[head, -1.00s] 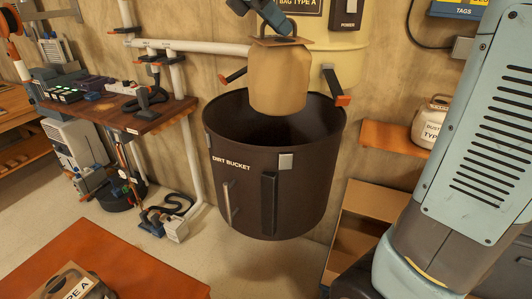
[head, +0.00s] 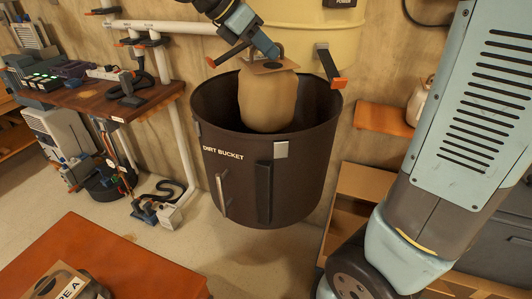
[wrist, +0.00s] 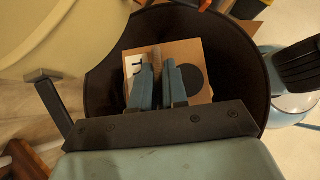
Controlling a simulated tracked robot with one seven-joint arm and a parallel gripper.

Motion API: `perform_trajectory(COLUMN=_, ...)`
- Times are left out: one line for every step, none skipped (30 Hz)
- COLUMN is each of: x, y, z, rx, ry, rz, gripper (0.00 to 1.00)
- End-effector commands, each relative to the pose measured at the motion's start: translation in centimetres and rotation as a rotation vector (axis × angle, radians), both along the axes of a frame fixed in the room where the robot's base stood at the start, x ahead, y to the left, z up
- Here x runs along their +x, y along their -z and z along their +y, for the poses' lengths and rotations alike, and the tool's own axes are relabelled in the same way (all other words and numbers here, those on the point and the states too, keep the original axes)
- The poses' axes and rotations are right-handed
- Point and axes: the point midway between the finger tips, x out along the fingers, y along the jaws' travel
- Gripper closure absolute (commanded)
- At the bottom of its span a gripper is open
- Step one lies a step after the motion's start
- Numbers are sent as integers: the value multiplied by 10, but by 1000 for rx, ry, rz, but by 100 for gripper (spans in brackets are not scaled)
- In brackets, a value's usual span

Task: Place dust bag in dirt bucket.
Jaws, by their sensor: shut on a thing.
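The dust bag (head: 267,103) is a tan, rounded bag with a flat cardboard collar on top. It hangs upright at the mouth of the dirt bucket, its lower part below the rim. My gripper (head: 275,54) is shut on the bag's top at the collar. In the wrist view my gripper (wrist: 158,92) has its blue fingers closed over the collar of the dust bag (wrist: 190,55). The dirt bucket (head: 300,185) is large, dark brown and labelled. Its dark wall (wrist: 105,85) surrounds the bag in the wrist view. The bag's underside and the bucket's floor are hidden.
A cream canister (head: 300,22) with orange-tipped clamp arms stands just behind the bucket. A workbench (head: 135,105) with tools is at left. An orange-red table (head: 110,255) holding another boxed item is at front left. A shelf (head: 382,120) is at right.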

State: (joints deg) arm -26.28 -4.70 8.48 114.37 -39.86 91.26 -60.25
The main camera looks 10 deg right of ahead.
Motion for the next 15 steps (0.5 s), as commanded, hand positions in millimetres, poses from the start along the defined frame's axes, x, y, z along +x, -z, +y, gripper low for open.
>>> perform_trajectory(x=-1, y=12, z=0, rx=-3, ry=-1, rz=6, gripper=100)
perform_trajectory(x=-1, y=17, z=0, rx=-2, ry=0, rz=4, gripper=100)
perform_trajectory(x=0, y=25, z=0, rx=-3, ry=-1, rz=6, gripper=100)
perform_trajectory(x=0, y=30, z=0, rx=-3, ry=0, rz=5, gripper=100)
perform_trajectory(x=0, y=34, z=0, rx=-2, ry=0, rz=4, gripper=100)
perform_trajectory(x=0, y=39, z=0, rx=-2, ry=0, rz=4, gripper=100)
perform_trajectory(x=0, y=42, z=0, rx=-2, ry=0, rz=4, gripper=100)
perform_trajectory(x=0, y=45, z=0, rx=-2, ry=0, rz=4, gripper=100)
perform_trajectory(x=0, y=50, z=0, rx=-2, ry=0, rz=4, gripper=100)
perform_trajectory(x=0, y=54, z=0, rx=-2, ry=0, rz=3, gripper=100)
perform_trajectory(x=0, y=59, z=0, rx=-2, ry=0, rz=4, gripper=100)
perform_trajectory(x=-1, y=66, z=0, rx=-2, ry=-1, rz=6, gripper=100)
perform_trajectory(x=-1, y=71, z=0, rx=-2, ry=-1, rz=5, gripper=100)
perform_trajectory(x=-1, y=77, z=0, rx=-2, ry=-1, rz=5, gripper=100)
perform_trajectory(x=-1, y=83, z=0, rx=-3, ry=-1, rz=6, gripper=100)
